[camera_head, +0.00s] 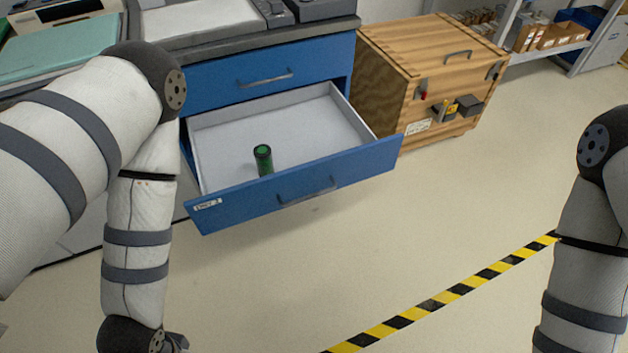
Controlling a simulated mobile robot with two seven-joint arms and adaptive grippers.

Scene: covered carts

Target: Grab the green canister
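A small green canister with dark ends (264,160) stands upright in an open drawer (290,187) of the blue cabinet, close behind the drawer's front panel. The drawer is otherwise empty. My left arm comes in from the left and bends down in front of the cabinet. A small dark part of my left gripper (176,342) may show at the bottom edge, cut off by the frame, well below and left of the canister. My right arm hangs at the right edge, and its gripper is out of view. Neither arm touches the drawer.
A closed blue drawer (265,75) sits above the open one. A wooden crate (435,75) stands right of the cabinet. A shelf with boxes (545,38) is at the back right. The floor in front is clear, with yellow-black tape (445,298) across it.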

